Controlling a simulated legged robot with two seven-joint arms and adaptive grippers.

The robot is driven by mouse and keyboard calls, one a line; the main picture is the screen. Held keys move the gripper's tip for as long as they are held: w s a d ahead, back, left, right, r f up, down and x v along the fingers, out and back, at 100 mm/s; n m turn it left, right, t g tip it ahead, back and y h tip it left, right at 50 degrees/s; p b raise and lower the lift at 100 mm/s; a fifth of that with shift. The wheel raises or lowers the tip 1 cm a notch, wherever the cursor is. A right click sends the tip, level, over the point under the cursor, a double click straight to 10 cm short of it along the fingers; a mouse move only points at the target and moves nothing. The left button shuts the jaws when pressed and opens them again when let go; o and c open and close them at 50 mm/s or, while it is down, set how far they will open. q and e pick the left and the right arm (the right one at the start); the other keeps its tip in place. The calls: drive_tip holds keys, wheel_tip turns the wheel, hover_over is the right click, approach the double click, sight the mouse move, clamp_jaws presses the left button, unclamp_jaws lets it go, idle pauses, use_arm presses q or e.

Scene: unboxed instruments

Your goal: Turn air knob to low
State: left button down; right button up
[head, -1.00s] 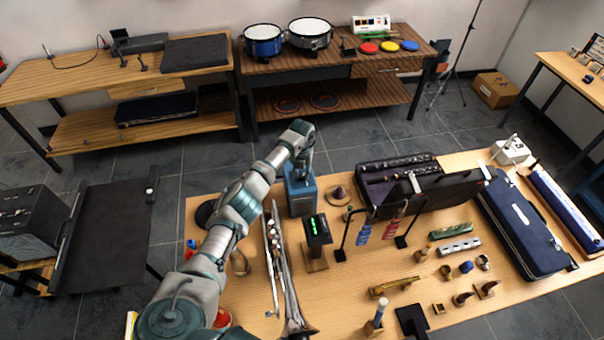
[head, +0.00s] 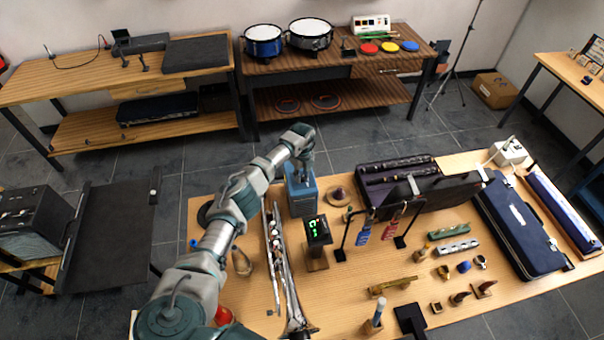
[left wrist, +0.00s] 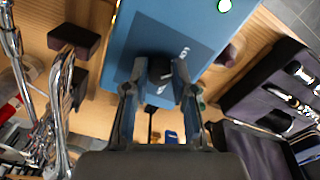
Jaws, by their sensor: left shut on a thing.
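The blue box (head: 301,200) stands on the wooden table behind the small display stand. In the left wrist view the blue box (left wrist: 205,45) has a darker panel with white lettering and a lit round green light near its top edge. A dark air knob (left wrist: 158,68) sits on that panel. My left gripper (left wrist: 160,75) is shut on the knob, one finger on each side, and partly hides it and the lettering. In the head view my left gripper (head: 306,170) is over the top of the box. The knob's setting cannot be read. My right gripper is not in view.
A small display stand (head: 317,230) with green figures stands in front of the box. A silver trumpet-like instrument (head: 280,265) lies to its left. An open dark case (head: 400,170) is to the right. The table's front middle has some bare wood.

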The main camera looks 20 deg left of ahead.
sight(303, 176)
use_arm(q)
drive_tip(key=shift+n+p, duration=0.4)
drive_tip(key=shift+n, duration=0.8)
drive_tip(key=c, duration=0.9)
unclamp_jaws()
drive_tip(key=shift+w+d, duration=0.1)
drive_tip(key=shift+c, duration=0.2)
wheel_tip(303, 176, up, 12)
drive_tip(key=shift+f, duration=0.15)
